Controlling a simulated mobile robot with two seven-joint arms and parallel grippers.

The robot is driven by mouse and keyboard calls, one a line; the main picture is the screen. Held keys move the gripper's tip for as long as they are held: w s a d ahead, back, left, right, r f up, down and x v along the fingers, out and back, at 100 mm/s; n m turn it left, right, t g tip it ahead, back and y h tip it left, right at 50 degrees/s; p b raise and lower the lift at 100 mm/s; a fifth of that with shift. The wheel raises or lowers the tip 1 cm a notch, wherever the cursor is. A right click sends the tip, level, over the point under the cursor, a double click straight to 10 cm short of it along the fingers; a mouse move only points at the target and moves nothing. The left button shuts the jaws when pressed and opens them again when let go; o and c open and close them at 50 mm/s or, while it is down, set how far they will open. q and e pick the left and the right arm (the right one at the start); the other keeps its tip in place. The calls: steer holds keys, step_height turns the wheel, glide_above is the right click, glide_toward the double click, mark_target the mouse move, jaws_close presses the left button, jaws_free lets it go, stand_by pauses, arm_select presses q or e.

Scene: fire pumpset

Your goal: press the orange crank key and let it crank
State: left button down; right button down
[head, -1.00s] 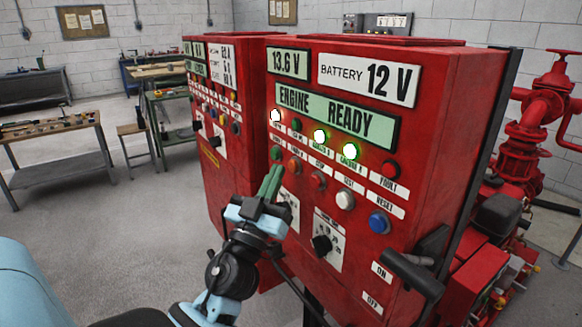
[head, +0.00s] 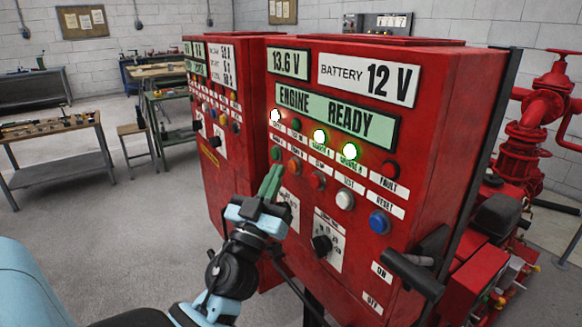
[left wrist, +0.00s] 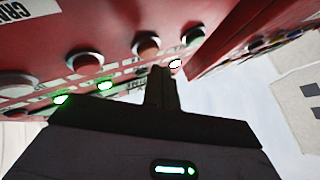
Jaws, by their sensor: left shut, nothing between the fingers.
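The orange crank key (head: 295,167) is a round button in the lower row of the red control panel (head: 440,130). It sits between a green button (head: 276,153) and a red button (head: 318,181). My left gripper (head: 272,181) is shut and empty, its green fingers pointing up at the panel just left of and below the orange key. In the left wrist view the shut fingertips (left wrist: 162,75) are close below the orange key (left wrist: 146,46); contact cannot be made out. The display (head: 337,117) reads ENGINE READY. My right gripper is out of view.
A white button (head: 345,199) and a blue button (head: 379,222) continue the row. A black selector knob (head: 321,244) and a black handle (head: 412,275) project lower down. A second red cabinet (head: 215,180) stands behind left. Floor at left is open before the workbench (head: 60,150).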

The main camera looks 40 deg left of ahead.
arm_select(q)
steer(key=shift+w, duration=0.15)
steer(key=shift+w+d, duration=0.15)
steer(key=shift+w, duration=0.15)
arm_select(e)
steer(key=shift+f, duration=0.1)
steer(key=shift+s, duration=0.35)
